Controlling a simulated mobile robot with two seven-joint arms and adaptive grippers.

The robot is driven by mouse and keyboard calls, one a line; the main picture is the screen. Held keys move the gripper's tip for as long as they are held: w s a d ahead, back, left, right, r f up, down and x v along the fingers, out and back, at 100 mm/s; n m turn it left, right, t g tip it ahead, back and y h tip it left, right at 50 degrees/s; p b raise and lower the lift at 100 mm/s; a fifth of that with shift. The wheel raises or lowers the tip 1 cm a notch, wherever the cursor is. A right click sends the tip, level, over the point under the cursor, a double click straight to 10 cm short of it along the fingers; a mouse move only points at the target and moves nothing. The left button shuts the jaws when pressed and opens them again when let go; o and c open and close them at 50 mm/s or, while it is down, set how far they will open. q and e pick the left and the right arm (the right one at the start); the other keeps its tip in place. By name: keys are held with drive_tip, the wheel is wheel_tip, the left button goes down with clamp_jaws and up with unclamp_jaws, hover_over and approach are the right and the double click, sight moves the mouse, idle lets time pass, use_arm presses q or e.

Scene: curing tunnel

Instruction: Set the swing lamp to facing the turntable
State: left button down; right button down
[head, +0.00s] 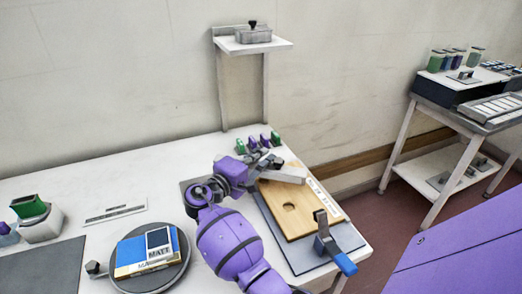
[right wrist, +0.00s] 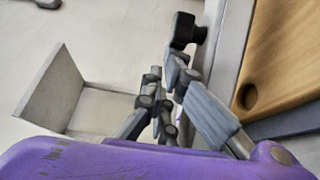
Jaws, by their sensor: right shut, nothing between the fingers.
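The turntable (head: 181,272) is a dark round disc at the table's front left, with a blue and yellow box marked MATT on it. A pale grey bar (head: 287,173), which looks like the swing lamp's head, lies over the far end of a wooden board, pointing away from the turntable. In the right wrist view a grey slab (right wrist: 228,48) with a black knob (right wrist: 186,32) seems to be the same part. My right gripper (head: 268,158) is shut and empty, close beside the bar; I cannot tell whether it touches. The lamp's mount is hidden behind my arm. My left gripper is out of view.
The wooden board (head: 291,222) lies on a grey mat with a blue-handled clamp (head: 334,248) at its front corner. Small green and purple pieces (head: 264,141) stand behind the gripper. A raised shelf (head: 262,46) stands at the back. The table between gripper and turntable is partly covered by my arm.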

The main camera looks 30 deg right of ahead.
drive_tip(key=s+a+g, duration=0.1)
drive_tip(key=s+a, duration=0.3)
drive_tip(key=a, duration=0.3)
drive_tip(key=shift+a+f+m, duration=0.15)
drive_tip(key=shift+a+m, duration=0.15)
drive_tip(key=shift+m, duration=0.1)
drive_tip(key=shift+s+a, duration=0.1)
drive_tip(key=shift+s, duration=0.05)
idle(1.2)
